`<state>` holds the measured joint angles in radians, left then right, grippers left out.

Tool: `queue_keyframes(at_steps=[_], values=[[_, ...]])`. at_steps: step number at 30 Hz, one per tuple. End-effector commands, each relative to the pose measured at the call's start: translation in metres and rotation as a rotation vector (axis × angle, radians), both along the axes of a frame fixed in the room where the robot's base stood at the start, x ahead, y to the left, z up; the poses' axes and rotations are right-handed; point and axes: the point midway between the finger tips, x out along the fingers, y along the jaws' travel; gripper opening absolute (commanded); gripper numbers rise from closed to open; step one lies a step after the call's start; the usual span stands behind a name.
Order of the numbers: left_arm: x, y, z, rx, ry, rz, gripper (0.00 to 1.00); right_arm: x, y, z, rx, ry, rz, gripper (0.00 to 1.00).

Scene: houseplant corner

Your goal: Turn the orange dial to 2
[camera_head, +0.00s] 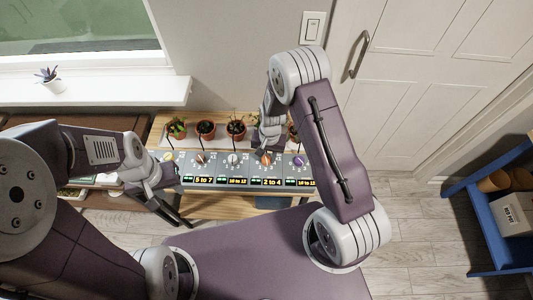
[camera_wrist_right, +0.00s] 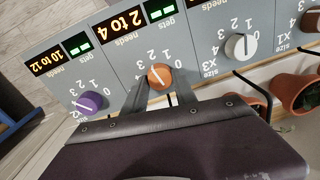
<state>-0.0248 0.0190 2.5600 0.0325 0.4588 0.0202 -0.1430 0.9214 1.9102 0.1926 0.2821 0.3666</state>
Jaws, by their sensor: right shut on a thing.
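The orange dial (camera_wrist_right: 160,76) is on a grey panel with small printed numbers around it. It also shows in the head view (camera_head: 265,158), above the display reading "2 to 4" (camera_head: 272,182). My right gripper (camera_wrist_right: 161,92) has its two fingers on either side of the dial and is shut on it. The dial bears a white pointer line; I cannot tell exactly which number it points at. My left gripper (camera_head: 178,208) hangs at the left front of the panel, away from the dial; whether its fingers are apart is unclear.
A purple dial (camera_wrist_right: 90,102) and a white dial (camera_wrist_right: 240,45) flank the orange one. Several potted plants (camera_head: 206,129) stand behind the panel. A blue shelf (camera_head: 462,190) is at the right. My right arm covers part of the panel's right end.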

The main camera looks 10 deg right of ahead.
Motion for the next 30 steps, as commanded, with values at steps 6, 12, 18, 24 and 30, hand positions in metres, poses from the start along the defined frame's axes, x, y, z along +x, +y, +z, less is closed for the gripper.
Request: queue_keyframes(at_steps=[6,12,18,24,30], values=[[0.000,0.000,0.011,0.000,0.000,0.000,0.36,-0.001,0.000,0.002,0.000,0.002,-0.130,0.00],[0.000,0.000,0.016,0.000,0.000,0.000,0.36,-0.001,0.000,0.001,0.000,0.002,-0.204,0.00],[0.000,0.000,0.017,0.000,0.000,0.000,0.36,-0.001,0.000,0.000,0.000,0.002,-0.238,0.00],[0.000,0.000,0.018,0.000,0.000,0.000,0.36,-0.001,0.000,0.000,-0.001,0.002,-0.245,0.00],[0.000,0.000,0.017,0.000,0.000,0.000,0.36,-0.001,0.000,0.000,-0.001,0.002,-0.244,0.00]])
